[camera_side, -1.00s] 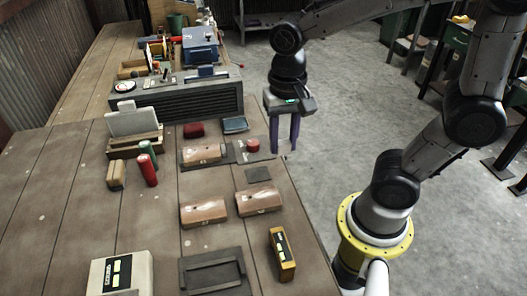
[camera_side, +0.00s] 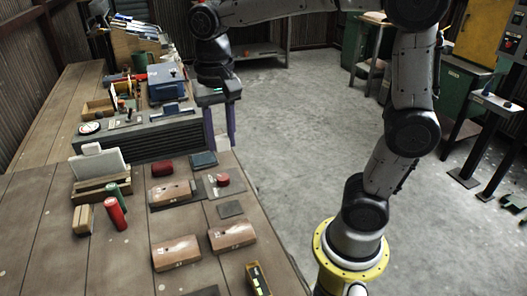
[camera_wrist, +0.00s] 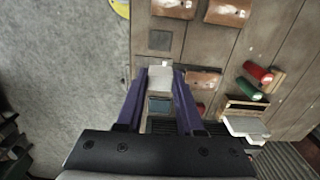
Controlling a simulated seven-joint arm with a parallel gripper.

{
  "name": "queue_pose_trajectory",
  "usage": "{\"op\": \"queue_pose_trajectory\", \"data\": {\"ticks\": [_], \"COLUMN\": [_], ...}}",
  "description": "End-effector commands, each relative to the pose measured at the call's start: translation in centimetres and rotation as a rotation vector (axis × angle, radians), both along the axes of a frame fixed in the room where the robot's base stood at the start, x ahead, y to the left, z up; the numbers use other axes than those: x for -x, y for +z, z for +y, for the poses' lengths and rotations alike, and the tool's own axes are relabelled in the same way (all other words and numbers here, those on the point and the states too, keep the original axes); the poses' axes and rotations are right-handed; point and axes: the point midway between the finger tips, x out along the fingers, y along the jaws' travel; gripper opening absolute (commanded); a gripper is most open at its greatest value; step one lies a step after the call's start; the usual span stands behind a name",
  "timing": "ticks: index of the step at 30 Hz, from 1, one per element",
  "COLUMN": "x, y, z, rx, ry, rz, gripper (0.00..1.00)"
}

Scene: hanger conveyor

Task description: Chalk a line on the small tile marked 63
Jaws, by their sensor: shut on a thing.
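My gripper (camera_side: 220,147) is shut on a pale grey-white block (camera_side: 223,143), held between its purple fingertips above the far right edge of the bench. In the wrist view the block (camera_wrist: 160,78) sits between the fingertips of my gripper (camera_wrist: 160,73). A small dark square tile (camera_side: 231,209) lies flat on the bench, nearer the camera than the block. In the wrist view the tile (camera_wrist: 160,40) shows just beyond the block, apart from it. I cannot read any number on the tile.
Brown cases (camera_side: 176,252) lie on the wooden bench. A blue-grey box (camera_side: 204,160) lies under my gripper's side. Open floor lies right of the bench.

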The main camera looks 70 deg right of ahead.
Motion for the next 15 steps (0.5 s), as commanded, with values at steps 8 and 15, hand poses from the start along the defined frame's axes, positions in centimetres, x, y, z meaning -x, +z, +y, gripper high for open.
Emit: {"op": "queue_pose_trajectory", "data": {"ticks": [8, 15], "x": [-9.3, -12.7], "y": [-2.7, -6.7], "z": [0.3, 0.1], "rx": [0.000, 0.000], "ry": [-0.006, -0.015], "rz": [0.004, 0.003], "gripper": [0.00, 0.00]}}
